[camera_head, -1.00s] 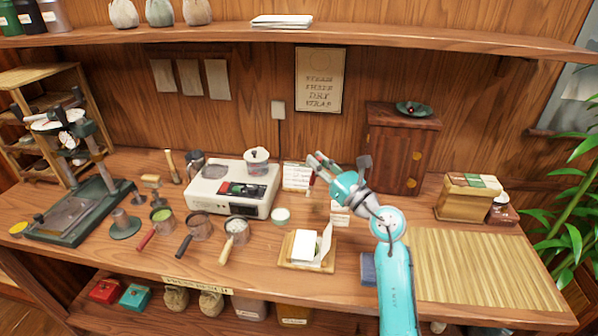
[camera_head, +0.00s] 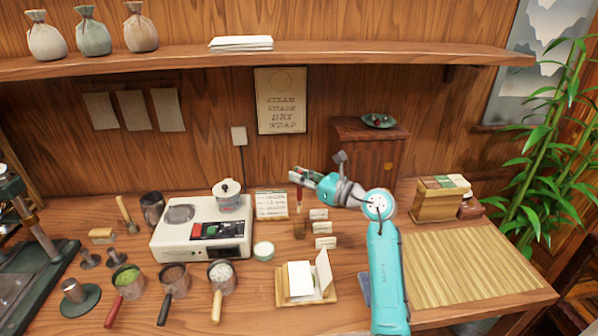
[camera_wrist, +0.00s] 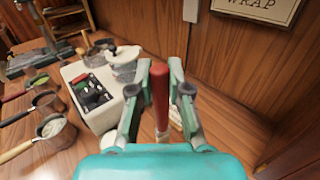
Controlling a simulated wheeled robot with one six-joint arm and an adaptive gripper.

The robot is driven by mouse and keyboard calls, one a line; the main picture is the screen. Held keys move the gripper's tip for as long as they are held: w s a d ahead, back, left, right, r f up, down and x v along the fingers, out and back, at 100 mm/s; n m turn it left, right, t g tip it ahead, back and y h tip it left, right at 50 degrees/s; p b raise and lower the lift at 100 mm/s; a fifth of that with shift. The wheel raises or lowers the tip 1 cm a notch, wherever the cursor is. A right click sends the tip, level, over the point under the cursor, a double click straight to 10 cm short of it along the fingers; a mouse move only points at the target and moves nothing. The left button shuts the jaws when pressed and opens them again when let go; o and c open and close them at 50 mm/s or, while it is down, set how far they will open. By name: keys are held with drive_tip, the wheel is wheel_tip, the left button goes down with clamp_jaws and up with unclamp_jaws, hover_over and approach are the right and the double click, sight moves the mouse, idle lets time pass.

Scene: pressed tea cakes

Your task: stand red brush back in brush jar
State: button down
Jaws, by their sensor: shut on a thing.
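The red brush (camera_wrist: 160,92) stands roughly upright between the two fingers of my gripper (camera_wrist: 160,80) in the wrist view. My gripper is shut on its red handle. In the head view the gripper (camera_head: 300,175) reaches left from the arm, with the red brush (camera_head: 299,194) hanging below its fingertips.
A white scale-like appliance (camera_head: 203,240) with a lidded pot (camera_head: 228,196) stands to the left. A sign card (camera_head: 271,205) is behind, and small label cards (camera_head: 325,228) are close right. A wooden cabinet (camera_head: 368,155) stands at the back. The slatted mat (camera_head: 465,265) is clear.

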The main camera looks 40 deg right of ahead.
sight(301, 194)
drive_tip(key=shift+f, duration=4.6)
drive_tip(key=c, duration=1)
unclamp_jaws()
drive_tip(key=shift+c, duration=0.2)
drive_tip(key=shift+s, duration=0.15)
drive_tip(key=v, duration=1.1)
drive_tip(key=shift+s, duration=0.4)
drive_tip(key=shift+d, duration=0.15)
